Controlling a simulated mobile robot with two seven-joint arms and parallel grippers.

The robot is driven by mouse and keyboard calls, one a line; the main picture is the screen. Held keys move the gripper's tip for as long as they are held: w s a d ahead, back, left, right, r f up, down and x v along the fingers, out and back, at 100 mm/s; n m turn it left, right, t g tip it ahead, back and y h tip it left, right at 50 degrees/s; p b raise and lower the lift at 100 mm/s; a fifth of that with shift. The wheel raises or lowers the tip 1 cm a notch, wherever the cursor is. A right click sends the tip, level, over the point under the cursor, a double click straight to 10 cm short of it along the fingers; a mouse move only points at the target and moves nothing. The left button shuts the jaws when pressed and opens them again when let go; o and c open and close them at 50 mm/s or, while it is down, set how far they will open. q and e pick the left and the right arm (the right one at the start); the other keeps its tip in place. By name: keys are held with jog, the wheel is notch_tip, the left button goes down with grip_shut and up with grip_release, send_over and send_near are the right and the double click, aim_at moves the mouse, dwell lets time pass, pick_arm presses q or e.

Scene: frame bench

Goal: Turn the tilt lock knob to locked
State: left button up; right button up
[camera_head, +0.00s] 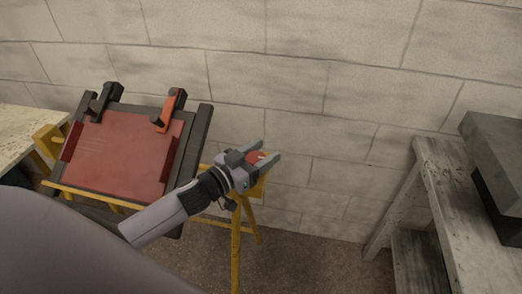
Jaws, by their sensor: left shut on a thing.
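The frame bench stands at the left, with a tilted dark frame (204,115) around a red panel (125,150) on yellow legs (236,250). My left gripper (266,157) is at the right side of the bench, to the right of the frame. Its two grey fingers are shut on a small red knob (257,156), which shows between them with a pale mark on it. The fingers and wrist hide part of the knob and its mount. I cannot tell from this view which setting the knob points to. My right gripper is not in view.
A black clamp (103,100) and an orange clamp (169,110) sit on the frame's upper edge. A pale table (25,125) is at the far left. A worn grey wooden bench (445,180) stands at the right. Bare floor lies between, before a block wall (310,60).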

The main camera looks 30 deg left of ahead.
pick_arm(q)
jog(key=shift+f, duration=0.1)
dwell(0.3)
jog(key=o, duration=0.9)
jog(key=shift+o, duration=0.2)
jog(key=v, duration=0.7)
jog(key=shift+b, duration=0.35)
jog(key=shift+s, duration=0.1)
